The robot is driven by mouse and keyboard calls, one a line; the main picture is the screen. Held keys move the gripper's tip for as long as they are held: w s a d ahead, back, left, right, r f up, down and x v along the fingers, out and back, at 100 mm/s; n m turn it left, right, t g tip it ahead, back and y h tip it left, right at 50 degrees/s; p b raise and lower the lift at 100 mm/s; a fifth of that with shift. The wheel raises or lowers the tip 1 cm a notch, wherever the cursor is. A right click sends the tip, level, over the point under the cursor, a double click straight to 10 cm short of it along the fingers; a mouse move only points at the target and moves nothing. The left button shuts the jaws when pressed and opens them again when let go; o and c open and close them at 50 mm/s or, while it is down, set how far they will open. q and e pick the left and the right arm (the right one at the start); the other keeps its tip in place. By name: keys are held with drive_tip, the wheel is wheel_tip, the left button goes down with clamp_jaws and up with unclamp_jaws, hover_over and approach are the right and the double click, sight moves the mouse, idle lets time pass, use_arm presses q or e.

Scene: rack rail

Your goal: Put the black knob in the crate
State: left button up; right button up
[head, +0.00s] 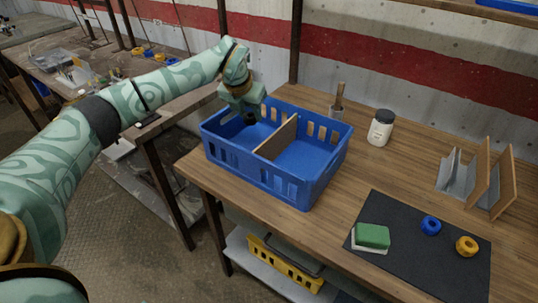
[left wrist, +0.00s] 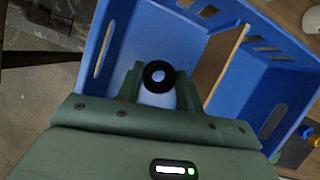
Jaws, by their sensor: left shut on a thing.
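The blue crate (head: 262,183) stands on the wooden table and has a wooden divider (head: 276,138) that splits it into a left and a right compartment. My left gripper (head: 248,114) is over the left compartment, pointing down. In the left wrist view the left gripper (left wrist: 160,88) is shut on the black knob (left wrist: 150,72), a black ring with a pale centre. The blue crate (left wrist: 115,50) lies below and around it in that view. In the head view the knob is small and dark at the fingertips. My right gripper is not in view.
Bare table lies right of the crate.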

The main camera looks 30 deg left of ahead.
use_arm(q)
wheel_tip(320, 180, down, 10)
drive_tip(key=b, duration=0.2)
drive_tip(key=shift+r+b, duration=0.2)
drive_tip(key=shift+b, duration=0.2)
drive_tip(key=shift+r, duration=0.1)
drive_tip(key=o, duration=1.1)
drive_tip(key=shift+c, duration=0.2)
drive_tip(key=shift+s+r+p, duration=0.15)
drive_tip(key=shift+r+p, duration=0.15)
drive_tip(key=shift+r, duration=0.1)
drive_tip(key=p+v, duration=0.4)
drive_tip(key=v, duration=0.7)
drive_tip(key=shift+r, duration=0.1)
